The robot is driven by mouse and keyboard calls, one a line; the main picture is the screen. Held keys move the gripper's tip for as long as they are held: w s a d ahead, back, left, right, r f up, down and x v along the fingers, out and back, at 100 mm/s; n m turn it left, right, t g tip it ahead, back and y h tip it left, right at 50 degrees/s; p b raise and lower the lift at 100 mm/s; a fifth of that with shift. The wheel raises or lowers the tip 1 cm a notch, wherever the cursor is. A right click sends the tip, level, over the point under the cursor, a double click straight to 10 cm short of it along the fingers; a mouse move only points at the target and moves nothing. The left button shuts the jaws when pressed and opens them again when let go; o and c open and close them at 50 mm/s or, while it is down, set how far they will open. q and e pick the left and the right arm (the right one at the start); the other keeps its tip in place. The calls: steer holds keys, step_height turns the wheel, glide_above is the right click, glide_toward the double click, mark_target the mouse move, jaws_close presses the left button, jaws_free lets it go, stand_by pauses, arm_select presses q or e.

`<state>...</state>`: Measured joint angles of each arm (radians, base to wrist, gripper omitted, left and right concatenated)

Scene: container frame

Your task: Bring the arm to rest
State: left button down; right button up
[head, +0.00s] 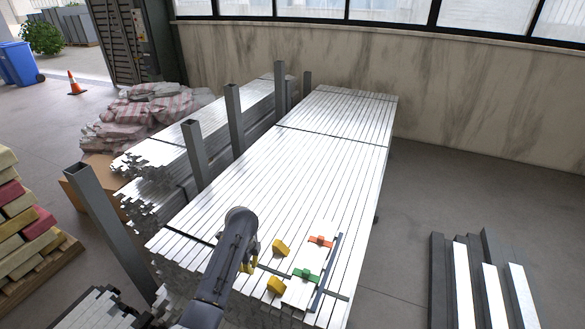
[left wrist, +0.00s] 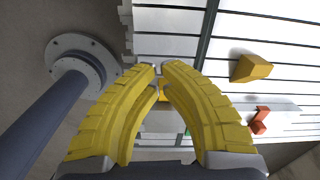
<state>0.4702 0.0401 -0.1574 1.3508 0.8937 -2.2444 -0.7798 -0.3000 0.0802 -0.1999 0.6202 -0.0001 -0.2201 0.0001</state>
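My left arm reaches in from the bottom of the head view. Its yellow-fingered gripper (head: 248,262) is over the near end of the metal bar stack (head: 325,140), left of two yellow blocks. In the left wrist view the two curved fingers (left wrist: 160,68) converge with their tips almost meeting. I see nothing held between them. An orange-yellow patch behind the tips is partly hidden. One yellow block (head: 279,247) lies farther back, the other yellow block (head: 276,286) nearer. My right gripper is not in view.
An orange piece (head: 320,241) and a green piece (head: 305,275) lie on the stack beside a thin dark strip (head: 326,272). Grey upright posts (head: 235,118) line the stack's left side. Loose bars (head: 490,290) lie at lower right. Floor between is clear.

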arm_select(q)
steer(key=s+a+f+n+t+y, duration=0.1)
steer(key=s+a+f+n+t, duration=0.2)
steer(key=s, duration=0.6)
steer(key=s+a+n+y, duration=0.1)
steer(key=s+a+n, duration=0.25)
steer(key=s, duration=0.45)
steer(key=s+a+r+n+t+y, duration=0.1)
steer(key=s+a+r+n+t, duration=0.15)
steer(key=s+r, duration=0.4)
steer(key=s+a+r+n+t+y, duration=0.15)
steer(key=s+r+n, duration=0.25)
steer(key=s, duration=0.5)
steer(key=s+d+f+g+h, duration=0.2)
steer(key=d+f, duration=0.1)
steer(key=f, duration=1.3)
steer(key=s+d+f+g+h, duration=0.1)
steer(key=d+f, duration=0.2)
steer(key=f, duration=1.2)
steer(key=s+f+n+g+h, duration=0.1)
steer(key=s+f+n+g, duration=0.2)
steer(key=s+f, duration=1.7)
steer(key=shift+s+a+h, duration=0.2)
steer(key=shift+s+h, duration=0.15)
steer(key=shift+s, duration=0.5)
